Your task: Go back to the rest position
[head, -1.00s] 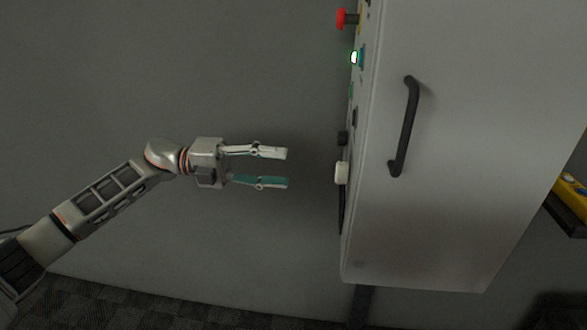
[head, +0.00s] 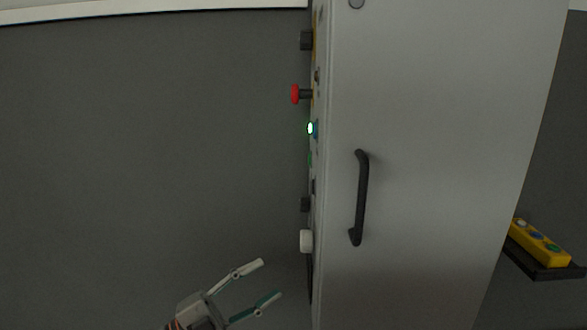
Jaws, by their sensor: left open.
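My left gripper (head: 271,279) is at the bottom of the head view, left of the grey control cabinet (head: 430,120). Its two fingers are spread apart with nothing between them. It points up and to the right and is clear of the white knob (head: 306,241) on the cabinet's left face. Most of the left arm is below the picture's edge. My right gripper does not show.
The cabinet's left face carries a red mushroom button (head: 296,94), a lit green lamp (head: 310,128) and dark knobs. A black handle (head: 361,197) is on its front. A yellow button box (head: 539,242) sits on a dark shelf at right. The grey wall at left is clear.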

